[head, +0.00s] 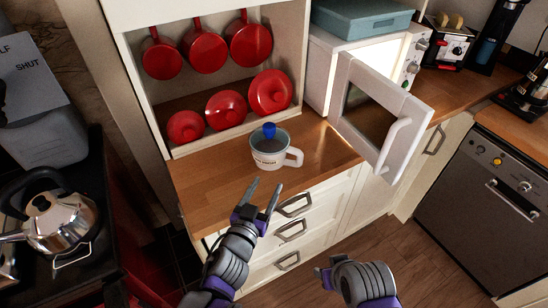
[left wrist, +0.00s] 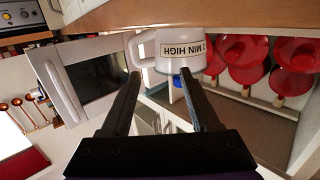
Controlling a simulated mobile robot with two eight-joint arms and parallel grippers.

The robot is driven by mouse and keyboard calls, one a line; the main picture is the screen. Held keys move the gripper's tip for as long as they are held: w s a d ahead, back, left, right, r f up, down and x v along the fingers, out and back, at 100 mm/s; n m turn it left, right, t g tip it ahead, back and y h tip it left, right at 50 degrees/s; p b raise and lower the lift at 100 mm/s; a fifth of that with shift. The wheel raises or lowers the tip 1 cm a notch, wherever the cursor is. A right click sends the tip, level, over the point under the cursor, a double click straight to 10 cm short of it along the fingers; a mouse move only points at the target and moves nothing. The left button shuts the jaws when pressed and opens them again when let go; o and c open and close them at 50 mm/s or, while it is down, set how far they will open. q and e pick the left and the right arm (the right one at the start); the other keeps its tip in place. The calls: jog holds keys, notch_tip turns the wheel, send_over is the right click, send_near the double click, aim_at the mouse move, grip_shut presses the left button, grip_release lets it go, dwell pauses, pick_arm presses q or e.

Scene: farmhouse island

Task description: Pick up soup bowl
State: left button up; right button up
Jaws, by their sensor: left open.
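The soup bowl (head: 268,157) is a white mug-like bowl with a handle on its right, a dark printed label and a grey top with a blue knob. It stands upright on the wooden counter (head: 215,172). My left gripper (head: 266,186) is open and empty, just in front of the bowl and apart from it in the head view. The left wrist view shows the bowl (left wrist: 182,48) upside down, beyond and partly between the open fingertips (left wrist: 160,74). My right gripper (head: 322,277) is low at the bottom centre, its jaws unclear.
A microwave (head: 328,75) stands right of the bowl, its door (head: 375,110) swung open over the counter. Drawers (head: 290,228) are below. A kettle (head: 60,215) stands at left.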

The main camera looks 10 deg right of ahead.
aim_at(299, 161)
pick_arm(q)
jog(key=w+d, duration=0.1)
jog(key=d, duration=0.1)
jog(key=w+d+m+h, duration=0.1)
jog(key=d, duration=0.1)
jog(key=w+d+h, duration=0.1)
jog(key=d, duration=0.1)
jog(key=shift+d+f+p, duration=0.15)
jog(key=shift+d+p, duration=0.15)
jog(key=shift+d, duration=0.1)
jog(key=x, duration=0.2)
jog(key=p+x, duration=0.1)
jog(key=x, duration=0.2)
jog(key=shift+w+d+f, duration=0.15)
jog(key=shift+w+f, duration=0.1)
jog(key=shift+w, duration=0.1)
jog(key=shift+s, duration=0.1)
grip_shut()
dwell(0.6)
